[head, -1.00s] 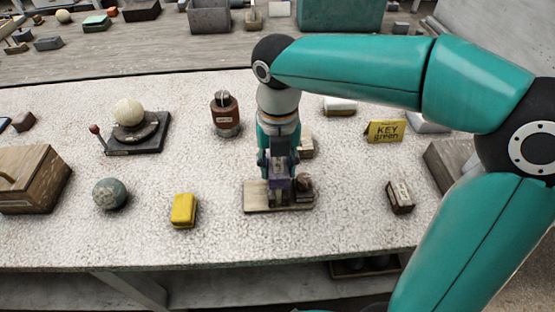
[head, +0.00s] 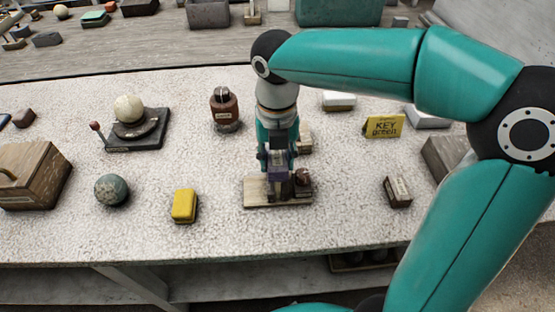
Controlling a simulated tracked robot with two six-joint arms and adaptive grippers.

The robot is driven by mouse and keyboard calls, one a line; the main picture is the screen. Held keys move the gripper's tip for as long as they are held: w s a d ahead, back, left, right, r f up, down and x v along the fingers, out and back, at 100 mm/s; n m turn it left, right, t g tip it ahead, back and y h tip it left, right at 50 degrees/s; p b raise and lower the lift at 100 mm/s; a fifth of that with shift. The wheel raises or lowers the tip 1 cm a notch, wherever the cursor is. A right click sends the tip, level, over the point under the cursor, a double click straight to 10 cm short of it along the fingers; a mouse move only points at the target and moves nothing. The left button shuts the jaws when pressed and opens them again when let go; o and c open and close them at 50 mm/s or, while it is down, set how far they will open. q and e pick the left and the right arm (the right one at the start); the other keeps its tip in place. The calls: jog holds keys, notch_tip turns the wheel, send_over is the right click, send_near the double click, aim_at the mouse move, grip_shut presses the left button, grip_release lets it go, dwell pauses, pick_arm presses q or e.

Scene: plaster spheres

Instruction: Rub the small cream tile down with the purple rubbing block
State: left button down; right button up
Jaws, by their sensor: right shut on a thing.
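My right gripper (head: 277,158) points down over a wooden board (head: 256,193) near the middle of the bench. It is shut on the purple rubbing block (head: 278,173). The block is over the board, and I cannot tell whether it touches anything beneath. A dark brown piece (head: 303,182) sits at the board's right end. I cannot make out the small cream tile for certain; the gripper and block hide part of the board. My left gripper is not in view.
A yellow block (head: 184,205) and a grey-green sphere (head: 112,189) are to the left. A brown jar (head: 225,107) stands behind.

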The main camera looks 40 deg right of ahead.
jog(key=shift+w+d+p, duration=0.35)
jog(key=shift+w+d, duration=0.1)
jog(key=shift+w, duration=0.25)
jog(key=shift+r, duration=0.1)
jog(key=shift+s+a+r+p, duration=0.2)
jog(key=shift+s+a+r, duration=0.15)
jog(key=shift+s, duration=0.15)
jog(key=shift+s+a+r+p, duration=0.15)
jog(key=shift+s+a+r, duration=0.1)
jog(key=shift+s+r, duration=0.15)
jog(key=shift+r+p, duration=1.2)
jog(key=shift+r, duration=0.1)
